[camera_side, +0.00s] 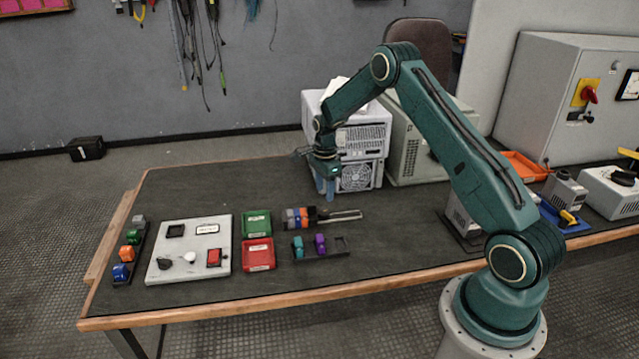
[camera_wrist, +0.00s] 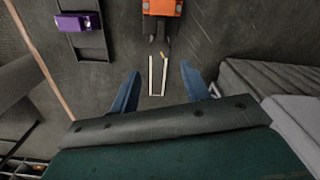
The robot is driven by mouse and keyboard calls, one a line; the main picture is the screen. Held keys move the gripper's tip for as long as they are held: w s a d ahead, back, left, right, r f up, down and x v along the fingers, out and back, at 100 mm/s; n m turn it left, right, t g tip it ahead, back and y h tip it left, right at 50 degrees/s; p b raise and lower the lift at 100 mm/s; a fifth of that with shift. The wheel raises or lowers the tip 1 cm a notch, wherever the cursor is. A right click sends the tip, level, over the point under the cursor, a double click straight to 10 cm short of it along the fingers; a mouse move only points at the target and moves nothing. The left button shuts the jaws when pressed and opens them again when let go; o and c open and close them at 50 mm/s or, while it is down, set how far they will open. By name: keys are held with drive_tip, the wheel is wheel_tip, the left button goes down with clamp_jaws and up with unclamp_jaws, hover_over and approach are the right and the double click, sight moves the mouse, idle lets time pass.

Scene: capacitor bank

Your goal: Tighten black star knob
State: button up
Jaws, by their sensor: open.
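A white panel (camera_side: 160,250) lies on the left part of the table in the side view. A small dark knob-like part (camera_side: 165,263) sits on it, beside a pale round part (camera_side: 190,257); it is too small to tell whether it is star-shaped. My gripper (camera_side: 328,192) is well to the right of the panel, pointing down above the table near the grey boxes. In the wrist view my gripper (camera_wrist: 160,70) shows two blue fingers spread apart with nothing held between them. The panel is outside the wrist view.
Green (camera_side: 257,223) and red (camera_side: 258,254) trays lie right of the panel. Near my gripper are a pale U-shaped piece (camera_wrist: 152,78), an orange block (camera_wrist: 162,7) and a purple block (camera_wrist: 77,22) in a dark rack. A grey box (camera_wrist: 270,85) stands close on the right.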

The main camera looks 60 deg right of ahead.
sight(324, 212)
drive_tip(key=shift+f, duration=3.65)
drive_tip(key=shift+c, duration=0.3)
drive_tip(key=c, duration=0.8)
